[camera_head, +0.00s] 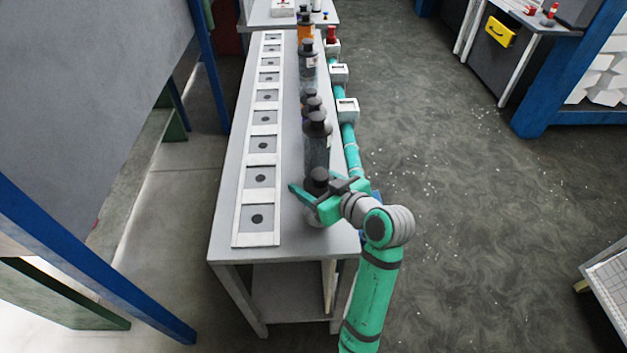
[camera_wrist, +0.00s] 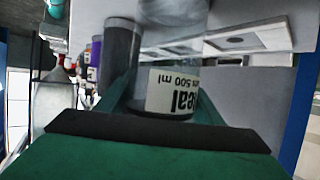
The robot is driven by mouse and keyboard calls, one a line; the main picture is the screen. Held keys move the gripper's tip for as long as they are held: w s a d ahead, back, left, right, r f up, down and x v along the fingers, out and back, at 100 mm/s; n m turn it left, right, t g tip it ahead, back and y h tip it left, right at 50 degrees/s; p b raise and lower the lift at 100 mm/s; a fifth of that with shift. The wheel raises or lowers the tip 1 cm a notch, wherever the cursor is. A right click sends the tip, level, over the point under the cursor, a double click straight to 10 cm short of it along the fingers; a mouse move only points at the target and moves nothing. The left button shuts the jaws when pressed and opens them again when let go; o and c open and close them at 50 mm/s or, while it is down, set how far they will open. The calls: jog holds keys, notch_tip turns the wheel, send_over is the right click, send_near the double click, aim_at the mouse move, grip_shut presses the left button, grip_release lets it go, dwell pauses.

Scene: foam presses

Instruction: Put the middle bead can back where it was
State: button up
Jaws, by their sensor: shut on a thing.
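My gripper (camera_head: 312,196) is shut on a can at the near end of the table (camera_head: 230,190). The held can (camera_head: 318,178) has a dark cap and stands about upright. In the wrist view its white label (camera_wrist: 172,92) reads "seal" and "500 ml". My fingers partly hide its body, and I cannot tell whether its base touches the tabletop. Just behind it is a dark grey can (camera_head: 316,142), with more dark caps close behind that. Farther back stand another grey can (camera_head: 307,65) and an orange one (camera_head: 305,32). I cannot tell which is the middle bead can.
A white strip (camera_head: 243,212) with several square frames, each with a dark dot, runs along the table's left side, bare of cans. A teal pipe with white boxes (camera_head: 347,108) runs along the right edge. A blue post (camera_head: 100,265) stands left. The floor right is open.

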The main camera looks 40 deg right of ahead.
jog(key=o, duration=1.9)
jog(key=shift+d, duration=0.1)
jog(key=shift+c, duration=0.2)
jog(key=shift+s+f, duration=0.1)
jog(key=shift+s+r, duration=0.25)
jog(key=shift+r, duration=0.05)
jog(key=v, duration=1.1)
jog(key=shift+s, duration=0.2)
jog(key=shift+r, duration=0.15)
jog(key=shift+w, duration=0.1)
